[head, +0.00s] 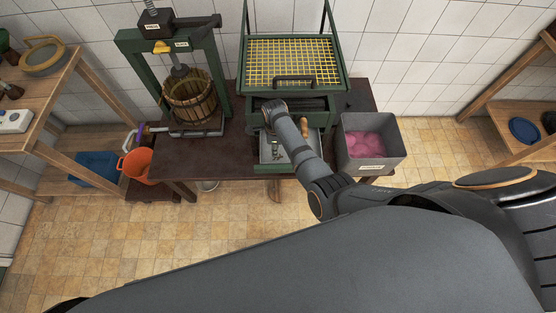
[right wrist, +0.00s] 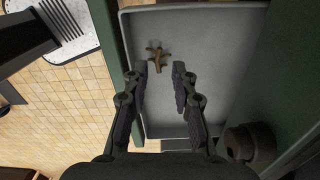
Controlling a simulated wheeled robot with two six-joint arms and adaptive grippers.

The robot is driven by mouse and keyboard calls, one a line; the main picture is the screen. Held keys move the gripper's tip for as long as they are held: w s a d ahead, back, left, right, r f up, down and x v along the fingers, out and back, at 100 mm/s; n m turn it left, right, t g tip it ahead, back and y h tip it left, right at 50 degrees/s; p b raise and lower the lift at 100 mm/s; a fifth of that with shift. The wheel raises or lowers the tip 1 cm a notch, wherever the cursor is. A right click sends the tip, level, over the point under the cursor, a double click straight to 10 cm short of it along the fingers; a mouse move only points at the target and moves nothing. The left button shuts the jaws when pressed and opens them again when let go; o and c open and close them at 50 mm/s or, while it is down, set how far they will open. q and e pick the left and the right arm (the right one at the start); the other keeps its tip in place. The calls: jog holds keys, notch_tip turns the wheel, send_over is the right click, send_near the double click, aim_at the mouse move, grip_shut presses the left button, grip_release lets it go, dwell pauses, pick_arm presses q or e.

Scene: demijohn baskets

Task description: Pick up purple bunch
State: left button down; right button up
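No clearly purple bunch shows in either view. In the right wrist view, a small brown, branching stalk-like piece (right wrist: 158,55) lies on the floor of a grey tray (right wrist: 210,50). My right gripper (right wrist: 161,70) is open above the tray, its two dark fingers apart with nothing between them. The brown piece lies just beyond the fingertips, slightly left of the middle of the gap. In the head view my right arm reaches over the green machine (head: 290,92) with the yellow grid, and the grey tray (head: 268,155) is below it. My left gripper is not in view.
A grey bin (head: 398,160) with pink contents (head: 367,145) stands right of the machine. A wooden basket press (head: 188,100) stands left on the dark table (head: 180,160). An orange bucket (head: 137,165) and a blue crate (head: 95,168) are further left. Shelves flank both sides.

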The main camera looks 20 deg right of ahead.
aim_at(280, 157)
jog(key=f+b, duration=0.3)
jog(key=d+f+b, duration=0.1)
jog(key=f+b, duration=0.1)
jog(key=shift+s+f, duration=0.1)
jog(key=shift+s, duration=0.2)
jog(key=shift+c, duration=0.2)
jog(key=c, duration=0.5)
jog(key=shift+o, duration=0.2)
jog(key=shift+r, duration=0.3)
